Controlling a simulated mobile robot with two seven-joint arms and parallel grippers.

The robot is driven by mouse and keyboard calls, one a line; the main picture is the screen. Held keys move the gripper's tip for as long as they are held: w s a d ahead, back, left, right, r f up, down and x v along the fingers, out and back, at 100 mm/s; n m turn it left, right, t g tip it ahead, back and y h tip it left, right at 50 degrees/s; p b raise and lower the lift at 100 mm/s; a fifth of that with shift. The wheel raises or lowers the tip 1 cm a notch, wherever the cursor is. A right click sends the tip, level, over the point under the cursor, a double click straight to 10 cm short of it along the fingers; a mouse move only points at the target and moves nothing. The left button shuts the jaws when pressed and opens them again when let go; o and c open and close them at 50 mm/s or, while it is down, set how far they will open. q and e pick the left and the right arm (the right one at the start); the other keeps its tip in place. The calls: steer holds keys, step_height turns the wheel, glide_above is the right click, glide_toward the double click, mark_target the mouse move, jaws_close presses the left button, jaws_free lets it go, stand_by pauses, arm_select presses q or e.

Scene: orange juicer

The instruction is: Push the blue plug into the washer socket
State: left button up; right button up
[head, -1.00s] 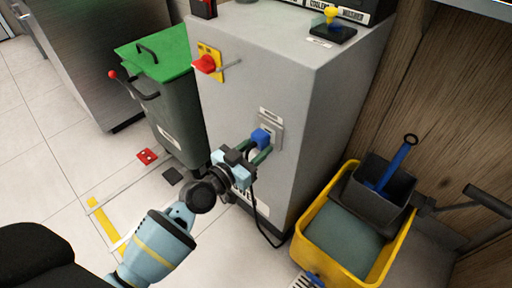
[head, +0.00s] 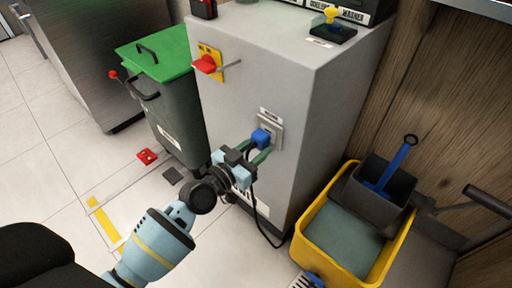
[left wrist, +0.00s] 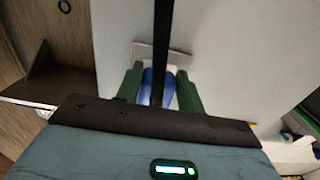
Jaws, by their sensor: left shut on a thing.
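The blue plug (head: 261,138) is at the grey socket plate (head: 271,127) on the front of the grey cabinet. My left gripper (head: 262,149) is shut on the plug, with its green fingers on both sides of it. In the left wrist view the plug (left wrist: 155,82) sits between the two fingers, in front of the pale socket plate (left wrist: 150,54). A black cable runs from the plug and crosses that view. The plug's front end is hidden, so I cannot tell how deep it sits. My right gripper is not in view.
A red rotary switch (head: 206,65) sticks out of the cabinet above left. A green-lidded bin (head: 160,58) stands left of the cabinet. A yellow mop bucket (head: 314,226) stands at the right, near the wooden wall. The cable hangs to the floor.

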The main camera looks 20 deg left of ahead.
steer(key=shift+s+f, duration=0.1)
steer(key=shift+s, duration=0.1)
arm_select(q)
steer(key=shift+w, duration=0.15)
steer(key=shift+w+d, duration=0.1)
steer(key=shift+w, duration=0.1)
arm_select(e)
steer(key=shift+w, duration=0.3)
arm_select(q)
steer(key=shift+w+d, duration=0.1)
steer(key=shift+w, duration=0.1)
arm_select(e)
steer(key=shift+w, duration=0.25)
arm_select(q)
steer(key=o, duration=1)
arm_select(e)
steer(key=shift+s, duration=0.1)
arm_select(q)
steer(key=shift+s, duration=0.15)
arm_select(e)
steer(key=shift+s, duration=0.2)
